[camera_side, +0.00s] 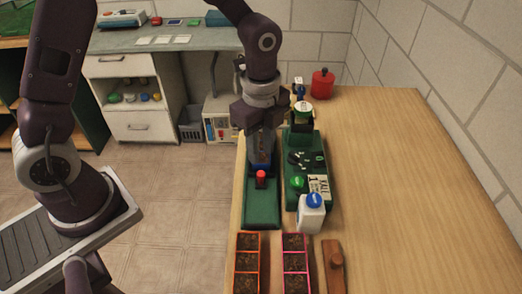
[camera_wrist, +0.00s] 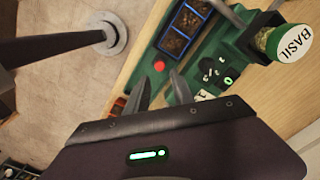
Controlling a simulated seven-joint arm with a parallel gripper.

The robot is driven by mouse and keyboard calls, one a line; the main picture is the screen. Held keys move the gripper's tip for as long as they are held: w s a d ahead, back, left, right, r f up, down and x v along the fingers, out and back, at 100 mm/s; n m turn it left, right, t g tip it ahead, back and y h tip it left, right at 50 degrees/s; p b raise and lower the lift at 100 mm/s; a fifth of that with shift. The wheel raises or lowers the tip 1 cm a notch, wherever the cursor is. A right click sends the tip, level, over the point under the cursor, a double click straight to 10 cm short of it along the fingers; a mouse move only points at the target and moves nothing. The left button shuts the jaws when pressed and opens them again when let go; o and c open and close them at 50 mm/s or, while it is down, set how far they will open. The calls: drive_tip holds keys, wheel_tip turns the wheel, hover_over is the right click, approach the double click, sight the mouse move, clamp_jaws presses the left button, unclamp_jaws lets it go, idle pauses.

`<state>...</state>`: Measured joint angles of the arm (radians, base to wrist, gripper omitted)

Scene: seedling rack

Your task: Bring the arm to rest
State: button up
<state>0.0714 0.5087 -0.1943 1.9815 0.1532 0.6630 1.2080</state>
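My gripper (camera_side: 261,160) points down over the far part of a green tray (camera_side: 262,212) on the wooden table in the side view. In the wrist view my gripper's two fingers (camera_wrist: 161,84) stand apart with nothing seen between them. A red knob (camera_side: 261,178) stands on the green tray close to my gripper; it also shows in the wrist view (camera_wrist: 159,66). A blue-framed seedling tray (camera_wrist: 186,28) with soil cells lies beyond the fingers in the wrist view; in the side view my gripper mostly hides it.
Right of my gripper, a green caddy (camera_side: 313,158) holds a basil jar (camera_side: 303,114). A white bottle (camera_side: 311,213) with a blue cap stands in front. Orange (camera_side: 247,262) and pink (camera_side: 295,262) soil trays and a wooden tool (camera_side: 334,266) lie nearer. The table's right side is clear.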

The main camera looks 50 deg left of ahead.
drive_tip(key=shift+r, duration=0.1)
drive_tip(key=s+a+r+n+t, duration=0.1)
drive_tip(key=s+a+r+n, duration=0.15)
drive_tip(key=r, duration=0.25)
drive_tip(key=s+a+r+n+t, duration=0.1)
drive_tip(key=s+a+r+n, duration=0.1)
drive_tip(key=s+r+n, duration=0.3)
drive_tip(key=s+a+r+n+t, duration=0.2)
drive_tip(key=s+r+n, duration=0.4)
drive_tip(key=s+n, duration=0.4)
drive_tip(key=shift+s+a+r+t, duration=0.4)
drive_tip(key=shift+s+t, duration=0.15)
drive_tip(key=shift+t, duration=0.25)
drive_tip(key=shift+n, duration=0.25)
